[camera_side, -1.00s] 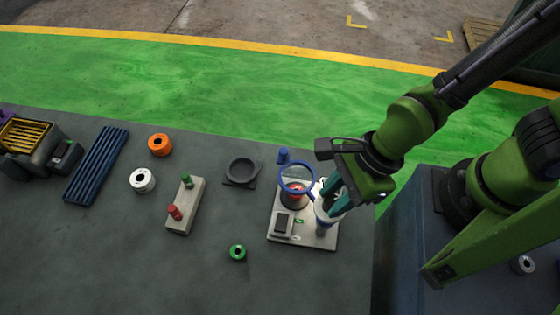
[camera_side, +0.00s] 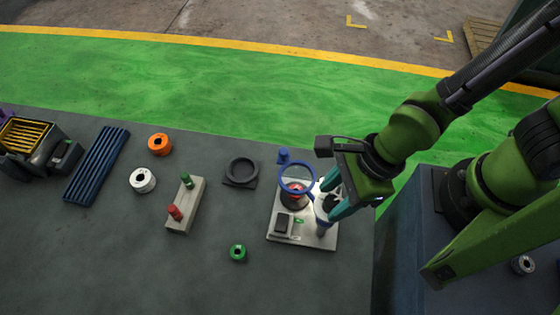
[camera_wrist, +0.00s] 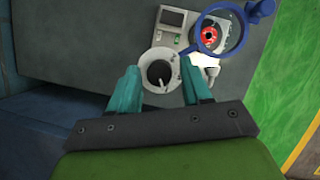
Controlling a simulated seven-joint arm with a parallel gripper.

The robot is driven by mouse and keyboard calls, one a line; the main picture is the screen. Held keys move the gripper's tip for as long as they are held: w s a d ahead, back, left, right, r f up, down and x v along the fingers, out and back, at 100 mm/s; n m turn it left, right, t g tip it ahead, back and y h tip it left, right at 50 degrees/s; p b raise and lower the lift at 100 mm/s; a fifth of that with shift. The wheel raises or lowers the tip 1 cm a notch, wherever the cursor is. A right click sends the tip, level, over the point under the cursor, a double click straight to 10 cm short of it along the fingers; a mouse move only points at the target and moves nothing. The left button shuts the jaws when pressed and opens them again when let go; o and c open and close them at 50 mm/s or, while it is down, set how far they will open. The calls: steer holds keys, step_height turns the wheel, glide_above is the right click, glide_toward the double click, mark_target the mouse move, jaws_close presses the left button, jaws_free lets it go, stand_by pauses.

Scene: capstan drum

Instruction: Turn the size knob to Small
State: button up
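The grey unit (camera_side: 318,240) stands at the right end of the table, under my gripper. On it is a round white part with a dark centre (camera_wrist: 160,72), perhaps the size knob; small white marks show at its dark centre. I cannot read any size label. My gripper (camera_side: 329,204) is at this part, its two teal fingers spread apart. In the wrist view the fingers stand on either side of it, with gaps visible. In the side view the fingers partly hide it.
A dark display (camera_wrist: 172,18) sits on the unit.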

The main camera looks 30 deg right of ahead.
steer(key=shift+o, duration=0.2)
steer(key=shift+r, duration=0.15)
steer(key=shift+v, duration=0.85)
steer(key=v, duration=1.5)
